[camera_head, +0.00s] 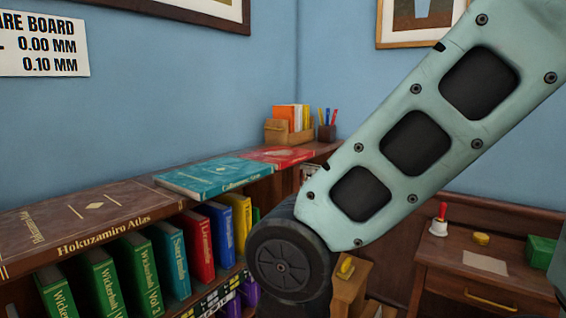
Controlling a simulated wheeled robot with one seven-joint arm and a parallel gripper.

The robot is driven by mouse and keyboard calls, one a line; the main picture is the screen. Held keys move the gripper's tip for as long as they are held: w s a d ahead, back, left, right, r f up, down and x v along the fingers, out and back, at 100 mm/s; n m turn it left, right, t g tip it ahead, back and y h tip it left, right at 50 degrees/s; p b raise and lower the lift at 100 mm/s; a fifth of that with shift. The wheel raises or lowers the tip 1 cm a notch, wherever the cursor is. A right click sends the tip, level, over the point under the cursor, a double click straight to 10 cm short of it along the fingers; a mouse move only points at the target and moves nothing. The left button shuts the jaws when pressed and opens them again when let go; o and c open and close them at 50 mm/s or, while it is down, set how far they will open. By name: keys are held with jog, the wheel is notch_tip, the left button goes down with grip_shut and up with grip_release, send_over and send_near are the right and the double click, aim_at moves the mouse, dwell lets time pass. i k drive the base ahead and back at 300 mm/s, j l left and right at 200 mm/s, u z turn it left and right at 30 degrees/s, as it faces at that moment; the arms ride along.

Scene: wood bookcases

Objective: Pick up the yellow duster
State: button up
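A small yellow thing (345,268) sits on top of a wooden piece of furniture (349,290) just right of my arm's dark round joint. It may be the yellow duster, but it is small and partly unclear. My pale green arm link crosses the view from the upper right down to the middle. My gripper is out of view.
A bookcase (25,257) with a large atlas (100,212), a teal book (212,177) and a red book (280,156) on top fills the left.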

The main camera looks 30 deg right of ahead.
aim_at(345, 270)
jog(key=i+l, duration=0.9)
jog(key=l, duration=0.2)
jog(key=i+l+u, duration=0.1)
jog(key=i+l, duration=0.35)
jog(key=l, duration=0.1)
